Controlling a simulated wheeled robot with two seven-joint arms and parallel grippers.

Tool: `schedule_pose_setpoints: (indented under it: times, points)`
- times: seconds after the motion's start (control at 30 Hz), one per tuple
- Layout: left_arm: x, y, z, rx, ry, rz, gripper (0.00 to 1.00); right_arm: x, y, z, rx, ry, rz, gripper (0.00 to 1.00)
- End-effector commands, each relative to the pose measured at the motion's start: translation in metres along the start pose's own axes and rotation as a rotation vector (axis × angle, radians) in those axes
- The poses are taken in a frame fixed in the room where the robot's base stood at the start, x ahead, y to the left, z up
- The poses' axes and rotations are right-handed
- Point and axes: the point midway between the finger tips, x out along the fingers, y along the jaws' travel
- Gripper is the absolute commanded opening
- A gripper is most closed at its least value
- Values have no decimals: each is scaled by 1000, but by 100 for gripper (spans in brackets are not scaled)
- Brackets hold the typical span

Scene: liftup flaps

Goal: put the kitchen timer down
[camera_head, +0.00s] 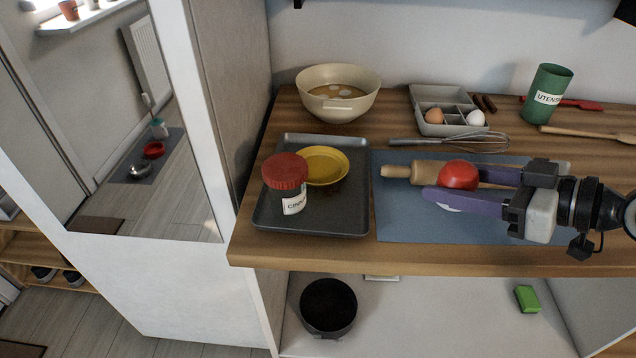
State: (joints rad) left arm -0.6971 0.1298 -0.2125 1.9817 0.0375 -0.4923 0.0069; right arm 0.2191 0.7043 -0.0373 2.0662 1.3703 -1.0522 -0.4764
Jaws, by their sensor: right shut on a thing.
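The kitchen timer (458,174) looks like a round red, tomato-shaped thing with a pale patch low down. My right gripper (455,184) reaches in from the right with purple fingers and is shut on the timer. The timer is over the blue mat (405,222), in front of the rolling pin (397,171). I cannot tell whether its underside touches the mat. The near finger hides part of its lower side. My left gripper is not in view.
A dark tray (333,216) to the left holds a red-lidded cinnamon jar (288,180) and a yellow dish (323,165). The mat's front left is clear.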

Motion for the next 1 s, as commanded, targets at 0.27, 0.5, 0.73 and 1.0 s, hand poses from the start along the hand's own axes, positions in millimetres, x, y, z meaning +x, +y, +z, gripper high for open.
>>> schedule_pose_setpoints:
  times: [0.27, 0.5, 0.73, 1.0]
  points:
    - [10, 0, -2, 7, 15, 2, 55, -23, 19, -12, -39, -2, -82, 24]
    - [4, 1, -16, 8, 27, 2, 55, 6, -10, -31, -39, 4, -93, 24]
    - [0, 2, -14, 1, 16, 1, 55, 51, -50, -50, -37, 7, -94, 24]
    - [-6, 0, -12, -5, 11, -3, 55, 98, -92, -69, -36, 6, -92, 24]
